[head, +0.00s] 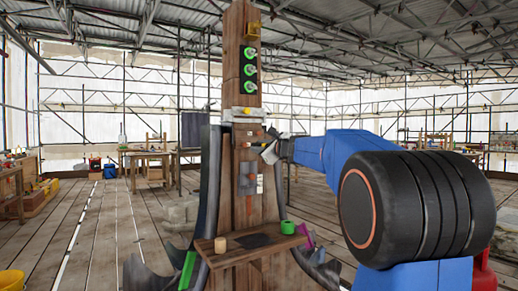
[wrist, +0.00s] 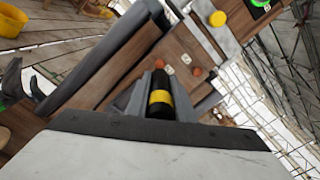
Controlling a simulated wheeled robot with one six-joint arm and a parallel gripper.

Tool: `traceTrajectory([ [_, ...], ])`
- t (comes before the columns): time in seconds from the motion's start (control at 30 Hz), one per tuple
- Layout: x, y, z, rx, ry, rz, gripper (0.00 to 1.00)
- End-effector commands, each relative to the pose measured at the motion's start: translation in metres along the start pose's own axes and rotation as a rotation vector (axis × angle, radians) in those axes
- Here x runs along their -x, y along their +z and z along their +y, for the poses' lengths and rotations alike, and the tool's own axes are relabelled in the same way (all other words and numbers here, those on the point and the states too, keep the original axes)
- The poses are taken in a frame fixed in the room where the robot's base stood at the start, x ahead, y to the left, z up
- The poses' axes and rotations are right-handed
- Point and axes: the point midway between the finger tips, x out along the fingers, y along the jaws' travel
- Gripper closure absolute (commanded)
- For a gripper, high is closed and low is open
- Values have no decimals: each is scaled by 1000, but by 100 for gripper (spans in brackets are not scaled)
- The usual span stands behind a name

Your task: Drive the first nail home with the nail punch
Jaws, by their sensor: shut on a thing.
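The wooden spire post (head: 245,205) stands upright in front of me. My gripper (head: 270,150) is at the right side of its face, below a pale metal band (head: 241,115). In the wrist view my gripper (wrist: 160,98) is shut on the nail punch (wrist: 160,104), a black rod with a yellow band. The punch points at the wood. An orange-red round head (wrist: 159,63), seemingly a nail, shows right at the punch's far end; I cannot tell whether they touch. A second orange-red head (wrist: 197,71) is to its right, apart from the punch. The punch tip is not clearly visible.
Several green rings (head: 250,70) sit higher on the post. A wooden shelf (head: 225,260) below carries a beige cylinder (head: 220,245) and a green cup (head: 288,227). Dark curved fins (head: 209,170) flank the post. A yellow bucket (head: 11,280) stands at the lower left.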

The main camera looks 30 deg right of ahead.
Motion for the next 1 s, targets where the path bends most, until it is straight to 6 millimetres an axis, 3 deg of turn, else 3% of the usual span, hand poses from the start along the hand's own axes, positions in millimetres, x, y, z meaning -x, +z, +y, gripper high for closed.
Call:
traceTrajectory([
  [0.17, -5, 1, 0, 0, 0, -3, 100],
  [0.7, -50, 1, 0, 0, 0, -2, 100],
  [1.0, -62, 1, 0, 0, 0, -3, 100],
])
